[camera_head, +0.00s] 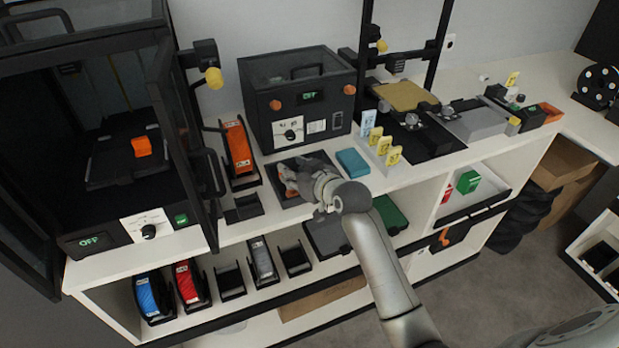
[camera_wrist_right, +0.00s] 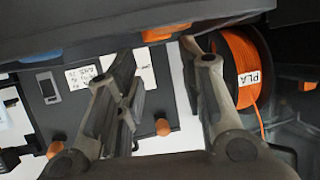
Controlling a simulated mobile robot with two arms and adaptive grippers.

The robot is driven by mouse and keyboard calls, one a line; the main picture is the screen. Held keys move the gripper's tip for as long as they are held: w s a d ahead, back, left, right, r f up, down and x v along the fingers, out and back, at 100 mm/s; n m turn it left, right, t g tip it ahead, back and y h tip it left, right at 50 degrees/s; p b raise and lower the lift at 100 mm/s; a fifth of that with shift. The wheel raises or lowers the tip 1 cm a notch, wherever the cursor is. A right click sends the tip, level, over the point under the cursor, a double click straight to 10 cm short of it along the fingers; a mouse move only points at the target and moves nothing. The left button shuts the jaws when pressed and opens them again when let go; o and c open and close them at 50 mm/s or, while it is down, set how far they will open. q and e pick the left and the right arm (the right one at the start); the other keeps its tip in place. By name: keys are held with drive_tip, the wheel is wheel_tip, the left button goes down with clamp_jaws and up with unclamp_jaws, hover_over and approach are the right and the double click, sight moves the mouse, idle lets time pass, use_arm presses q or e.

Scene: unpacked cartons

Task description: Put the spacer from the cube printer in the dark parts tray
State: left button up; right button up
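An orange block (camera_head: 142,147) sits on the dark bed inside the tall black printer at the left, whose door stands open; I cannot tell whether it is the spacer. A smaller black box-shaped printer (camera_head: 335,82) with orange knobs stands at the middle back. A dark flat tray (camera_head: 286,201) lies on the bench in front of it, partly hidden by my right gripper (camera_head: 290,180). In the right wrist view, the right gripper's fingers (camera_wrist_right: 163,90) are apart with nothing seen held between them; they face the small printer's front (camera_wrist_right: 60,95). My left gripper is not in view.
An orange filament spool (camera_head: 238,147) stands left of the small printer. A blue box (camera_head: 352,162) and upright yellow tags (camera_head: 384,146) stand right of my gripper. Blue (camera_head: 150,296) and red (camera_head: 188,284) spools are on the lower shelf. The open printer door (camera_head: 180,130) bounds the left side.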

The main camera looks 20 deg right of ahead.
drive_tip(key=v, duration=0.7)
drive_tip(key=shift+s+d+r, duration=0.1)
drive_tip(key=shift+s, duration=0.2)
